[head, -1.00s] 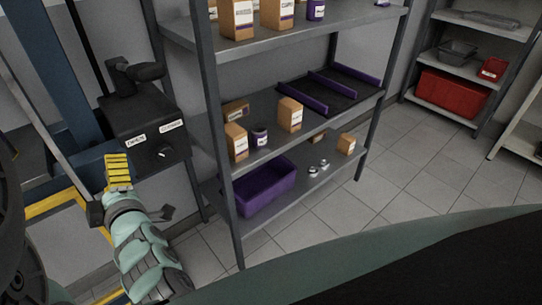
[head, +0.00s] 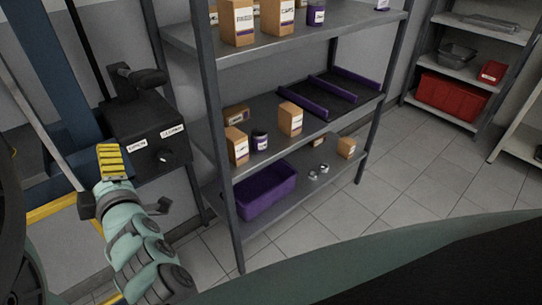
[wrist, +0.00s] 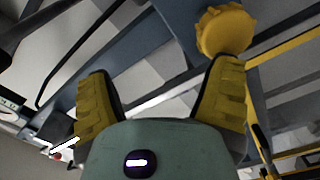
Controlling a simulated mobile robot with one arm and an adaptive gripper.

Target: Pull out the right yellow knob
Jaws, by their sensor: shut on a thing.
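A yellow scalloped knob (wrist: 225,30) shows at the upper right of the wrist view, just beyond the tip of the right finger and overlapping it in the picture. Whether they touch cannot be told. My gripper (wrist: 165,75) has its two yellow ribbed fingers well apart, and I see no object between the tips, only a blue-grey beam and floor behind. In the head view my gripper (head: 110,160) is at the left, in front of the blue frame. No knob can be made out there, and I cannot tell which knob the wrist view shows.
A blue frame (head: 55,85) with a yellow rail (head: 50,208) stands at the left. A dark box (head: 145,125) with labels is beside my gripper. A grey shelf unit (head: 228,170) holds cartons and a purple bin (head: 262,192). The tiled floor at right is clear.

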